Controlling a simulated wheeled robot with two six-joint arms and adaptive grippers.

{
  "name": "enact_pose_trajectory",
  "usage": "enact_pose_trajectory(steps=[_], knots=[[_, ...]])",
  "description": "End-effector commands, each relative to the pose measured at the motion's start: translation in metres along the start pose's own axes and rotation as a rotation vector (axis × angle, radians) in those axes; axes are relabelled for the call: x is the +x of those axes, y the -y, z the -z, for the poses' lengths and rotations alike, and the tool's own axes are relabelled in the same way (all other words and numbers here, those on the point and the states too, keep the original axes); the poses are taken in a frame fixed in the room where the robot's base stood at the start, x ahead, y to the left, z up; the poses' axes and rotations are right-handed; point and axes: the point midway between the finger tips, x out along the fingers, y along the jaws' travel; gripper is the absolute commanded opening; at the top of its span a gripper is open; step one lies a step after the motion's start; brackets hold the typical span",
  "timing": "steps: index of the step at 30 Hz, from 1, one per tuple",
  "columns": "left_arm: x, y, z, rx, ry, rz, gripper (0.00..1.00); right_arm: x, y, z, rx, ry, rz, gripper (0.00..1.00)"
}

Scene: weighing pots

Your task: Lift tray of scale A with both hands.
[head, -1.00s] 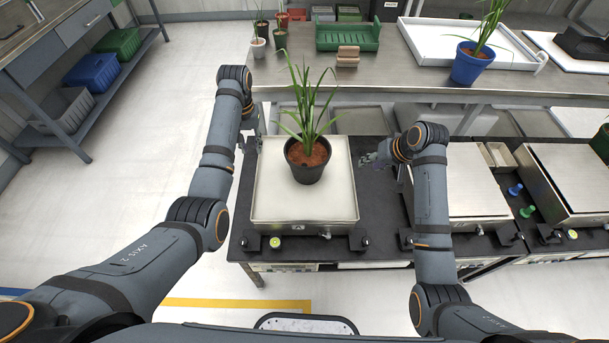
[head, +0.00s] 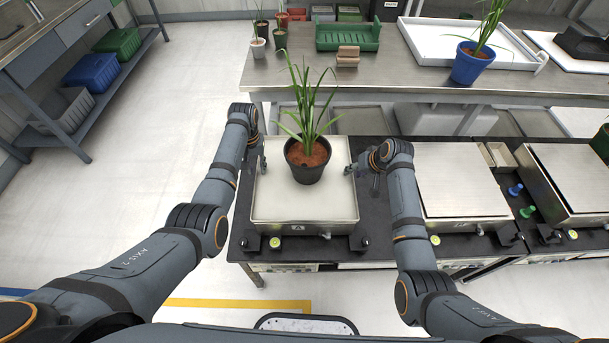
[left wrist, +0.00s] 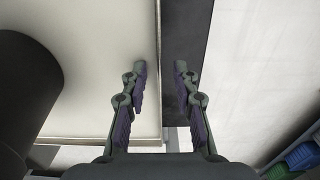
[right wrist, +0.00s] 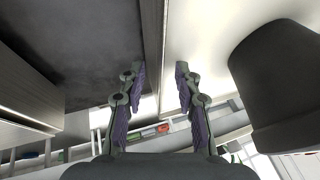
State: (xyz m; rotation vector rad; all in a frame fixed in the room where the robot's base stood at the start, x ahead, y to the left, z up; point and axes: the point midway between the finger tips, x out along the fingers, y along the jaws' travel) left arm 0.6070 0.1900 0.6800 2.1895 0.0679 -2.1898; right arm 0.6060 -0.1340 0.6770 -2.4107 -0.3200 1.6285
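The pale tray of scale A (head: 272,205) lies level on its scale, with the letter A on its front. It also shows in the left wrist view (left wrist: 100,60) and the right wrist view (right wrist: 205,35). A black pot (head: 307,172) with a grassy plant stands on it. My left gripper (head: 262,162) is at the tray's left edge, fingers apart on either side of the rim in the left wrist view (left wrist: 160,68). My right gripper (head: 351,171) is at the right edge, its open fingers astride that rim in the right wrist view (right wrist: 159,68). Contact is not clear.
A second scale (head: 460,180) stands to the right on the dark bench, with another beyond it. A steel table (head: 400,75) behind carries a blue pot (head: 470,64), a green crate (head: 347,37) and a white tray (head: 435,43). The floor at left is clear.

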Motion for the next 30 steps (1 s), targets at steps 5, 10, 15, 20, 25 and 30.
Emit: enact_pose_trajectory(steps=[5, 10, 15, 20, 25, 30], knots=[[0.0004, 0.0002, 0.0001, 0.0, 0.0, 0.0, 0.29, 0.0003, 0.0, 0.0002, 0.0, 0.0, 0.0, 0.33], [0.0003, 0.0002, 0.0, 0.0, 0.0, 0.0, 0.16, 0.0001, -0.0001, 0.0002, 0.0, 0.0, 0.0, 0.2], [0.0002, 0.0002, 0.0, 0.0, 0.0, 0.0, 0.0, 0.0, -0.0002, 0.0002, 0.0, 0.0, -0.001, 0.0], [0.0001, 0.0002, 0.0, 0.0, 0.0, 0.0, 0.0, 0.0, -0.0003, 0.0002, 0.0, 0.0, -0.001, 0.0], [0.0001, 0.0003, 0.0, 0.0, 0.0, 0.0, 0.0, -0.0001, -0.0004, 0.0002, 0.001, 0.0, -0.001, 0.0], [-0.0019, 0.0003, 0.001, 0.0, -0.003, 0.0, 0.0, -0.0017, 0.0004, 0.0021, 0.001, -0.004, 0.0, 0.0]])
